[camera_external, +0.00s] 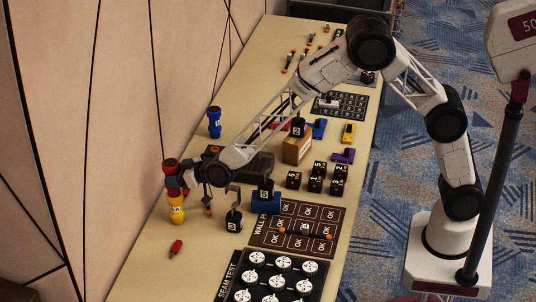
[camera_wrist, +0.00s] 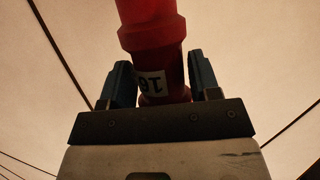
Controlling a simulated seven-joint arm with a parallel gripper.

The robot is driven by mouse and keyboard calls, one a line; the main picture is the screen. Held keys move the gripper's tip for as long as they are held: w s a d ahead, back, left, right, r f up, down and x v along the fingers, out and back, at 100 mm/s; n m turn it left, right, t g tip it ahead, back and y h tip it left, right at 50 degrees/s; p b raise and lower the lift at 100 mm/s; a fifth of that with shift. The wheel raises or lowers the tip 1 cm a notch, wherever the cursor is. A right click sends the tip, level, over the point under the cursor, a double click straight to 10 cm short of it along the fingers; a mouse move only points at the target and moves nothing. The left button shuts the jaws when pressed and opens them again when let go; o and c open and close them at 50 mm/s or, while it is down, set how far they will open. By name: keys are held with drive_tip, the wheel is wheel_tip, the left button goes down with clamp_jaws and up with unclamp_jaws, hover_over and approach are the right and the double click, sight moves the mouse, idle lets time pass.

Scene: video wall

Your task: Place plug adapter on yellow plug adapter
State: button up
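A red plug adapter (camera_external: 171,165) is upright at the left side of the table. It also shows in the wrist view (camera_wrist: 153,38), with a white label marked 16. My gripper (camera_external: 177,181) is shut on it; in the wrist view its two blue-grey fingers (camera_wrist: 161,78) press on either side of the red body. The yellow plug adapter (camera_external: 176,209) stands upright on the table directly below the red one. The two look lined up one above the other. My gripper partly covers the joint, so I cannot tell whether they touch.
A blue plug adapter (camera_external: 214,122) stands farther back by the wall. A small red piece (camera_external: 176,248) lies in front. The wall panel is close on the left.

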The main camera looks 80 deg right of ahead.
drive_tip(key=shift+o, duration=1.1)
drive_tip(key=shift+r, duration=0.15)
drive_tip(key=v, duration=1.2)
idle(0.4)
